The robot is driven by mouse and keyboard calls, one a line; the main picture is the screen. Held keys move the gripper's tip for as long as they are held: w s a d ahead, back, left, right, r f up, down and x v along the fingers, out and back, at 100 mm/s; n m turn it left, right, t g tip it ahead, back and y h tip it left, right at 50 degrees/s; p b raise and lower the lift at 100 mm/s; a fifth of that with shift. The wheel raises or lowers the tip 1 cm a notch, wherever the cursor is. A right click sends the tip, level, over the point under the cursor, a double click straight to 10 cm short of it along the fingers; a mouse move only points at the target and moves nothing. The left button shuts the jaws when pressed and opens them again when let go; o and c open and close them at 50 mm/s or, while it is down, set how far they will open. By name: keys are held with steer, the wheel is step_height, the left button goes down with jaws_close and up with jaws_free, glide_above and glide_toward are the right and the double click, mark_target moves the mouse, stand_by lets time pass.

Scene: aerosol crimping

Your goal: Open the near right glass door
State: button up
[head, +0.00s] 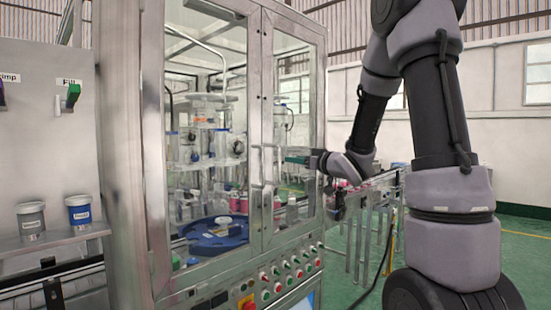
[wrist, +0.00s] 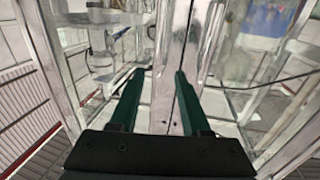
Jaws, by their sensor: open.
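The near right glass door (head: 292,85) is a metal-framed pane on the right of the cabinet's front in the head view. It looks shut against the left glass door (head: 205,110). Upright metal handles (head: 264,170) show near where the two doors meet. My gripper (head: 290,158) is in front of the right door, its green fingers pointing left towards the handles. In the wrist view my gripper (wrist: 157,72) is open, with metal door framing and a dark seam ahead of the fingers. I cannot tell whether a handle lies between them.
Inside the cabinet are a blue rotary plate (head: 215,236) and clear tubes. A button panel (head: 290,275) lies below the doors. A conveyor (head: 372,183) with pink items runs out to the right. Two cups (head: 79,211) stand on a left shelf.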

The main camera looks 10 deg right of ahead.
mark_target(280, 157)
steer(key=x, duration=1)
jaws_close()
stand_by(1.2)
